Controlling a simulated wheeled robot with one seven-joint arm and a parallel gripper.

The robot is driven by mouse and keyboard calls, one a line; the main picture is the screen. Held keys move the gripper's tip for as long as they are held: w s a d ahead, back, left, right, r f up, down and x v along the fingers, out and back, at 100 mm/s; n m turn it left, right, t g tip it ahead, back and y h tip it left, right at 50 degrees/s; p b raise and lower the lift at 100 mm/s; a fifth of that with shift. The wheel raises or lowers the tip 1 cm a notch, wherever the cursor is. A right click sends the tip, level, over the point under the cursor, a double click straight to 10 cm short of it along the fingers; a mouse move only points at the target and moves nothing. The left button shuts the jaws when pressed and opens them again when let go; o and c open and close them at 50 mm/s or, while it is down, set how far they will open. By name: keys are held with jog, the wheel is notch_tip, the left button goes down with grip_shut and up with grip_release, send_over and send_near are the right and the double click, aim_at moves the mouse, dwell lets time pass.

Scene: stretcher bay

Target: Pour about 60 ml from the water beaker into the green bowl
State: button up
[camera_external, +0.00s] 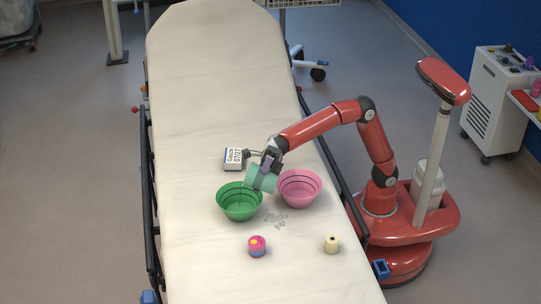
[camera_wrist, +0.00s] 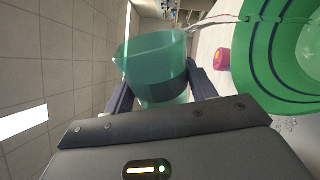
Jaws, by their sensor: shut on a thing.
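The water beaker (camera_external: 261,179) is teal and see-through with a dark band. My gripper (camera_external: 269,163) is shut on it and holds it tilted above the right side of the green bowl (camera_external: 239,205). In the wrist view, the beaker (camera_wrist: 155,55) sits between the two dark fingers of my gripper (camera_wrist: 160,88). A thin clear streak (camera_wrist: 215,20), which looks like water, runs from the beaker's rim to the green bowl (camera_wrist: 245,75). The bowl stands upright on the stretcher and has dark rings inside. The water level in the bowl cannot be read.
A pink bowl (camera_external: 299,188) stands close to the right of the green bowl. A labelled box (camera_external: 234,158) lies behind. A pink round item (camera_external: 257,246) and a cream roll (camera_external: 331,244) are in front. The stretcher (camera_external: 205,80) is clear towards its far end.

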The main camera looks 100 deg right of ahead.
jog(key=shift+w+m, duration=0.2)
jog(key=shift+m, duration=0.1)
jog(key=n+b, duration=0.1)
jog(key=s+f+n+b, duration=0.1)
jog(key=n+b, duration=0.1)
jog(key=b, duration=0.1)
jog(key=shift+s+a+f, duration=0.2)
jog(key=shift+a+f, duration=0.05)
jog(key=shift+a, duration=0.05)
jog(key=shift+w+n+g+b, duration=0.1)
jog(key=shift+n+g+b, duration=0.25)
jog(key=shift+n, duration=0.25)
jog(key=shift+r, duration=0.25)
jog(key=shift+f+n, duration=0.2)
jog(key=shift+n, duration=0.2)
jog(key=shift+r+n+b, duration=0.1)
jog(key=shift+n+b, duration=0.3)
jog(key=shift+n, duration=0.1)
jog(key=shift+r+n, duration=0.3)
jog(key=shift+n, duration=0.4)
jog(key=shift+f+n+g+b, duration=0.15)
jog(key=shift+n+g+b, duration=0.15)
jog(key=shift+n+g, duration=0.1)
jog(key=shift+f, duration=0.1)
